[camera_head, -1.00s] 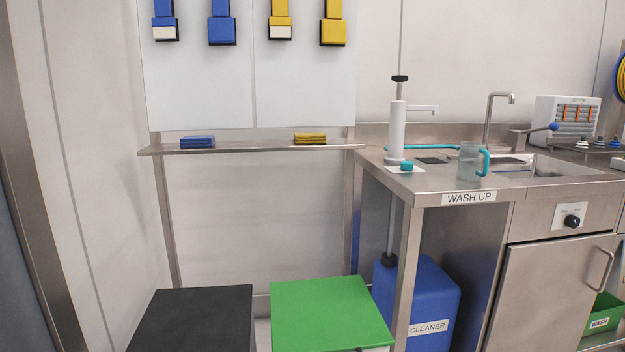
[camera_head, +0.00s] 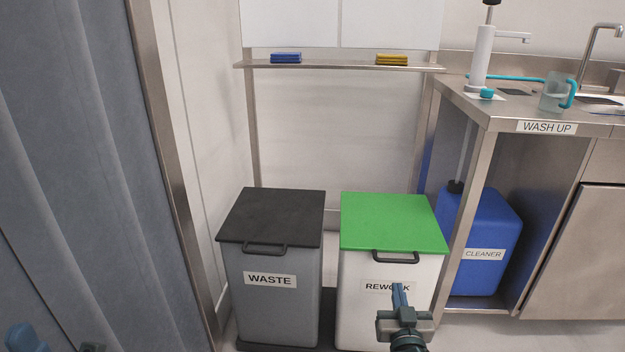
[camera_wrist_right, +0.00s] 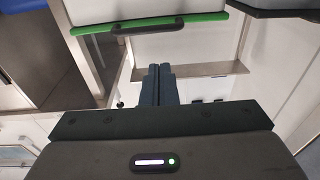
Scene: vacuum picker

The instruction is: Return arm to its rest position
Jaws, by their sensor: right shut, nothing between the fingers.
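My right gripper (camera_head: 399,292) shows at the bottom of the head view, in front of the white REWORK bin. Its fingers are together with nothing between them. In the right wrist view its closed fingers (camera_wrist_right: 160,72) point toward the bin's green lid and dark handle, with a visible gap. At the lower left corner of the head view a small teal part of my left arm (camera_head: 25,338) shows; the left gripper's fingers are out of view.
A grey WASTE bin (camera_head: 278,300) with a black lid stands left of the REWORK bin (camera_head: 358,310); both lids are closed. The steel wash-up counter (camera_head: 487,112) and blue CLEANER canister (camera_head: 485,235) are at the right. A grey curtain (camera_head: 75,150) hangs at the left.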

